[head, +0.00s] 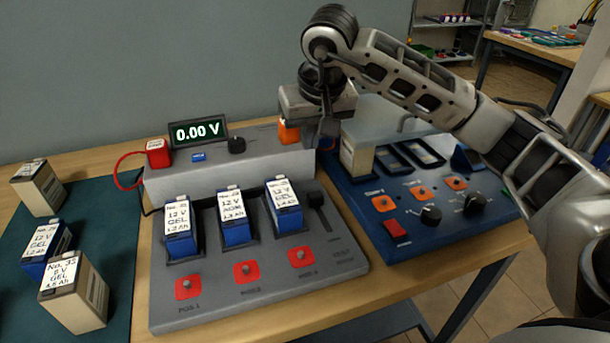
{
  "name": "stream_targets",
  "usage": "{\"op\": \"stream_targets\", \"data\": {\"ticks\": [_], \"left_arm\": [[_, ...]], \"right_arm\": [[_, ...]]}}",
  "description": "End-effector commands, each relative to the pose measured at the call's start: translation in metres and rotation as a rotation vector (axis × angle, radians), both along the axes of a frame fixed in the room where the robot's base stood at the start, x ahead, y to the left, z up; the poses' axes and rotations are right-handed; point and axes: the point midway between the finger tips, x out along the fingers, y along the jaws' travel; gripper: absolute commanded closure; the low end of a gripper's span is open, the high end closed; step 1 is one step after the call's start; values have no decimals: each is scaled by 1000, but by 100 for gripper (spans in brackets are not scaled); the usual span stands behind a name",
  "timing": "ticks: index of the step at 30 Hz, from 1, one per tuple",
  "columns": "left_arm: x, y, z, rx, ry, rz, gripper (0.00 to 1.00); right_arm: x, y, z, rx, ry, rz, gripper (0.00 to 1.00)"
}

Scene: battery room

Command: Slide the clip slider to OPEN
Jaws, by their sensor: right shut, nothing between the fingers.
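The clip slider looks to be the black knob (316,198) in a slot at the right side of the grey test panel (225,305). The knob sits at the upper end of the slot, and I cannot read any marking beside it. My right gripper (328,142) points down above and behind the knob, near the right end of the raised grey box. It is shut and apart from the knob. An orange block (288,132) is just left of its fingers. My left gripper is not in view.
Three blue batteries (181,240) stand in the panel's slots. A meter (198,131) reads 0.00 V, beside a red block (158,152). A blue panel (440,235) with knobs and a cream battery (356,158) is to the right. Loose batteries (75,300) stand on the green mat (120,255).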

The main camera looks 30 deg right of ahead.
Motion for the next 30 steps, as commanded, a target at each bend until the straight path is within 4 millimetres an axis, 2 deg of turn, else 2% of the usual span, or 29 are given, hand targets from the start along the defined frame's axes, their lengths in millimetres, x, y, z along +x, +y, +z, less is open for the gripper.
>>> {"op": "stream_targets", "data": {"ticks": [8, 11, 22, 27, 30], "left_arm": [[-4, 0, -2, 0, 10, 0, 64], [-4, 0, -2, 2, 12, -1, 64], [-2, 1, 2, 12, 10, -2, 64], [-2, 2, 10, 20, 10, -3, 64], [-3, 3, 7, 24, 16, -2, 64]], "right_arm": [[3, 0, -10, 5, 4, -1, 100], [7, -1, -24, 5, 6, -2, 100], [32, -6, -98, 6, 7, -1, 100], [6, -1, -94, 4, 3, 2, 100], [-2, 2, -94, 6, 2, 1, 100]]}}
